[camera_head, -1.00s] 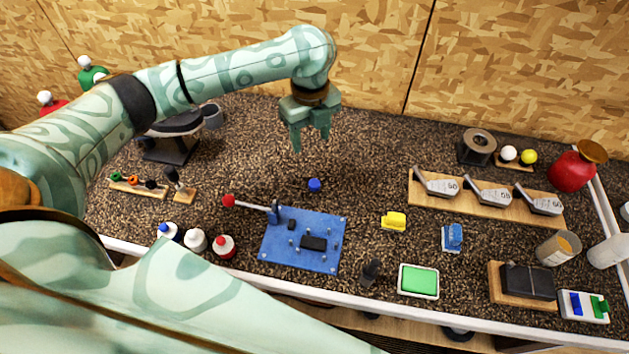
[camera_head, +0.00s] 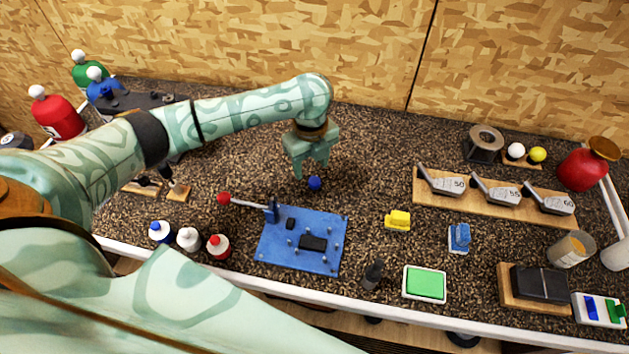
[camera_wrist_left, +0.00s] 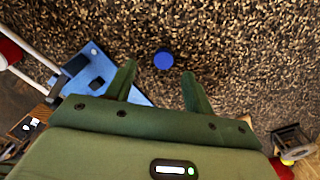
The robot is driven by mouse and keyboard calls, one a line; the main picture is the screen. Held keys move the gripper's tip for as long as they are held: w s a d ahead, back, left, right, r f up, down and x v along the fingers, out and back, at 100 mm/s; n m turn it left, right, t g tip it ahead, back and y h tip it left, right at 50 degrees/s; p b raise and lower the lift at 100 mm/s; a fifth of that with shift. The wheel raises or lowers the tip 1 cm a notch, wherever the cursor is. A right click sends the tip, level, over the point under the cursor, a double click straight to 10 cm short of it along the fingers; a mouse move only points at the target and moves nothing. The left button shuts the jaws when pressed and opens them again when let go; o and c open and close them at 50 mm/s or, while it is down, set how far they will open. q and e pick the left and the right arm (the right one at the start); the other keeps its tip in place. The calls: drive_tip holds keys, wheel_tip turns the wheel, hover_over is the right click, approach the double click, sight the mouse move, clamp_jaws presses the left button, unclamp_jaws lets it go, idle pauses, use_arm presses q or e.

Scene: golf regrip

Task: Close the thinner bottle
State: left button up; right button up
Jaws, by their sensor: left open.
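A small blue cap (camera_head: 314,183) lies on the speckled worktop behind the blue board; it also shows in the left wrist view (camera_wrist_left: 163,59). My left gripper (camera_head: 312,173) is open and empty, pointing down close above the cap. In the left wrist view the cap appears between the fingertips (camera_wrist_left: 159,70), a little beyond them, with no visible contact. At the front left stand a bottle with blue on it (camera_head: 160,232), a white bottle (camera_head: 188,239) and a red-topped bottle (camera_head: 218,247). I cannot tell which is the thinner bottle. My right gripper is out of view.
The blue board (camera_head: 285,252) with a red-knobbed lever (camera_head: 223,198) is in front of the cap. A yellow block (camera_head: 398,220), a green pad (camera_head: 425,283) and a wooden rack of club heads (camera_head: 425,200) lie to the right.

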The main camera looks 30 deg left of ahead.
sight(314, 179)
use_arm(q)
drive_tip(key=f, duration=0.1)
drive_tip(key=f+b, duration=0.1)
drive_tip(key=f, duration=0.1)
drive_tip(key=f+b, duration=0.1)
drive_tip(key=f, duration=0.1)
drive_tip(key=shift+w+d+f, duration=0.2)
drive_tip(key=shift+w, duration=0.1)
drive_tip(key=shift+r, duration=0.1)
drive_tip(key=shift+c, duration=0.3)
drive_tip(key=c, duration=1)
